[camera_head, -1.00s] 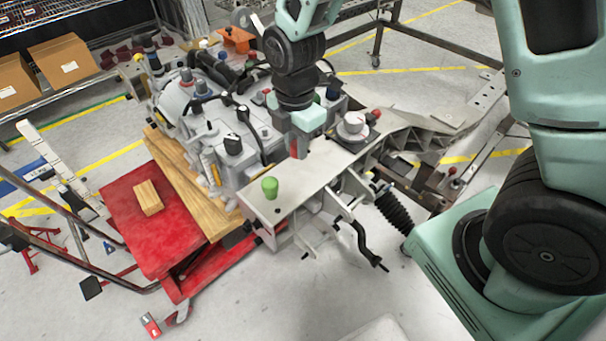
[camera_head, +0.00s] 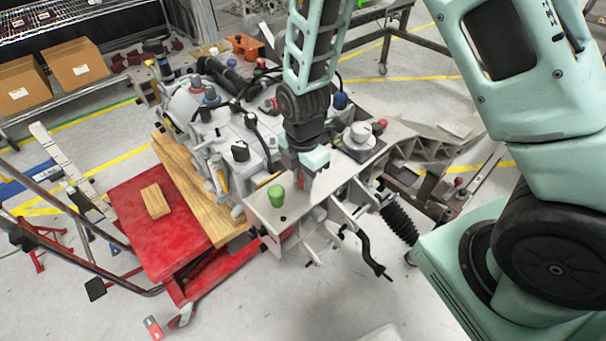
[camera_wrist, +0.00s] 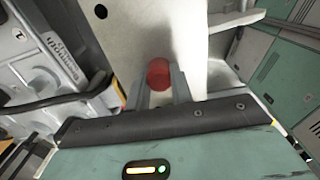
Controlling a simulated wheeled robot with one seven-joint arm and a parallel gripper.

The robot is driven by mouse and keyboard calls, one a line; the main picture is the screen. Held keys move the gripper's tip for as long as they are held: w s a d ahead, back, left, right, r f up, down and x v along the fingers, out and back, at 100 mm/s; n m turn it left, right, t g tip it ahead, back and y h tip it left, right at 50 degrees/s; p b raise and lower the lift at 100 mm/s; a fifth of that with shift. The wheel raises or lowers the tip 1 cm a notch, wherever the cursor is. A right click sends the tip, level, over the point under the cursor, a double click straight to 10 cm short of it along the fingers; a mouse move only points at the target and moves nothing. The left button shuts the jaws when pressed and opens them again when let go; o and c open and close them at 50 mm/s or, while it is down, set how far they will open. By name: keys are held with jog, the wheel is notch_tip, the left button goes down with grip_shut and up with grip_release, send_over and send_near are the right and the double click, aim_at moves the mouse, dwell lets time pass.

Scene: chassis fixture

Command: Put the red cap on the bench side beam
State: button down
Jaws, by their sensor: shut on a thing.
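My gripper (camera_head: 304,176) is shut on the red cap (camera_wrist: 158,73), whose round top shows between the two fingers in the wrist view. In the head view only a small red patch of the cap shows under the gripper. The gripper points down over the pale grey side beam (camera_head: 262,209), which also fills the upper middle of the wrist view (camera_wrist: 135,35). I cannot tell whether the cap touches the beam. A green cap (camera_head: 276,195) stands upright on the beam, just left of my gripper and nearer the front end.
The engine block (camera_head: 215,130) with hoses and several coloured caps lies left of and behind the beam. A white round part (camera_head: 360,133) and a red knob (camera_head: 383,125) stand to the right. A red lift table (camera_head: 150,230) holds a wooden block (camera_head: 155,201).

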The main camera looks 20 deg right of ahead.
jog(key=c, duration=1.2)
grip_release()
jog(key=shift+c, duration=0.2)
notch_tip(320, 180, up, 12)
jog(key=b, duration=0.1)
jog(key=s+a+r+m, duration=0.3)
jog(key=s+m, duration=0.4)
jog(key=s, duration=0.3)
jog(key=s+a+r+m, duration=0.3)
jog(key=s+m, duration=0.4)
jog(key=s, duration=0.3)
jog(key=shift+y, duration=0.3)
